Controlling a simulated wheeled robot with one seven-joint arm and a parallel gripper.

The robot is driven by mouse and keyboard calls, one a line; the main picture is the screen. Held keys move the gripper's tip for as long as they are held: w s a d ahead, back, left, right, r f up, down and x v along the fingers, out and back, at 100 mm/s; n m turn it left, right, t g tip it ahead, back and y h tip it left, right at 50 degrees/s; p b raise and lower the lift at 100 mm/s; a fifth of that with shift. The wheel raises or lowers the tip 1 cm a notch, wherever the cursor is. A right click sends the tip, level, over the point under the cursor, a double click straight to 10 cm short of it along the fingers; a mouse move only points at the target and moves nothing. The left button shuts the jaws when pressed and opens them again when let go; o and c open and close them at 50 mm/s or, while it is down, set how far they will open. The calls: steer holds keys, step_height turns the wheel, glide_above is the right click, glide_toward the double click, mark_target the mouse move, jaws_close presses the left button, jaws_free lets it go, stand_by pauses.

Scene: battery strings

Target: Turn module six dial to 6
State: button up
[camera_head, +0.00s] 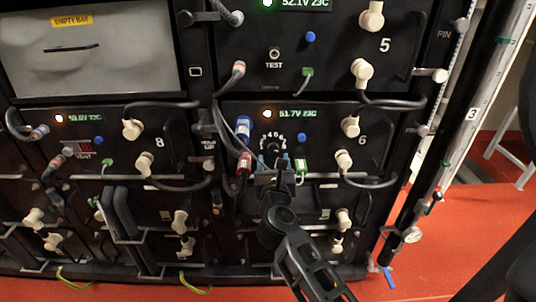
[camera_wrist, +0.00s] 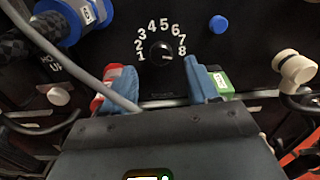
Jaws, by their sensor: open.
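The module six dial (camera_head: 272,147) is a small dark round knob on the black front of module six (camera_head: 330,118), with white numbers in an arc around it. In the wrist view the dial (camera_wrist: 161,53) has the numbers 1 to 8 around it, and I cannot surely tell where its pointer stands. My gripper (camera_head: 273,166) is just below the dial, facing the panel. In the wrist view my gripper (camera_wrist: 159,88) is open and empty, its blue fingertips spread to either side below the dial, apart from it.
A red connector (camera_wrist: 113,74) is close by the left fingertip and a green connector (camera_wrist: 220,82) by the right one. A grey cable (camera_wrist: 75,62) crosses the wrist view at left. A blue connector (camera_head: 243,128), a blue button (camera_wrist: 218,24) and a cream connector (camera_wrist: 295,66) surround the dial.

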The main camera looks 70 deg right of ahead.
mark_target(273, 150)
steer(key=shift+x, duration=2.25)
steer(key=c, duration=1)
